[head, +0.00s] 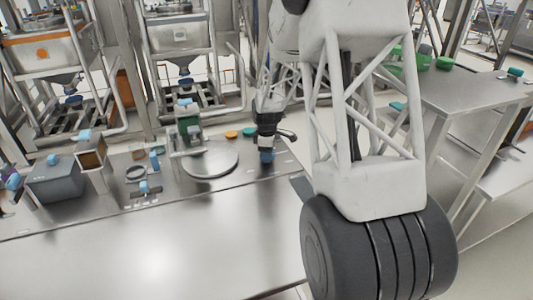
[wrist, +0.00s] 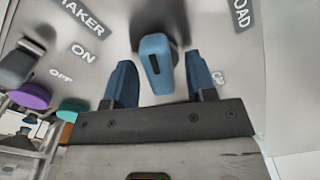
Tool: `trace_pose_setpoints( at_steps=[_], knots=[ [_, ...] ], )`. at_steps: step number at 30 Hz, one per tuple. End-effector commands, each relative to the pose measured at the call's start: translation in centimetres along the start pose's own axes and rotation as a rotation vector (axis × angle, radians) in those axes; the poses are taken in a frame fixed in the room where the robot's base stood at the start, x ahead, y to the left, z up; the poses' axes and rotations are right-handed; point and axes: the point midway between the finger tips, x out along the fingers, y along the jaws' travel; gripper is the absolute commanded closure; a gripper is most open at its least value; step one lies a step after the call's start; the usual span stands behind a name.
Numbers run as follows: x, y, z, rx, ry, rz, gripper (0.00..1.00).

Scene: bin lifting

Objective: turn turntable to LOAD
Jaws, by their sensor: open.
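The turntable is a round silver plate (head: 210,158) on the steel bench in the head view. My gripper (wrist: 161,75) is open, with one blue-padded finger on each side of the handle's near end. I cannot tell whether either finger touches it. In the head view my gripper (head: 267,155) is low over the bench, right of the plate; the handle cannot be made out there.
Labels "MAKER" and "ON" (wrist: 83,53) lie left of the handle, near a grey knob (wrist: 20,62) and a purple knob (wrist: 30,96). A green device (head: 188,128) stands behind the plate. The bench front (head: 150,250) is clear.

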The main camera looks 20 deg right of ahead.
Motion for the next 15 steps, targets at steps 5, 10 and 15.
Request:
trace_pose_setpoints(
  at_steps=[5,10,15],
  knots=[
    [-0.01,0.0,0.0,0.0,0.0,0.0,0.63],
    [-0.02,0.0,0.0,0.0,0.0,0.0,0.89],
    [-0.03,0.0,0.0,0.001,0.0,0.0,0.98]
  ],
)
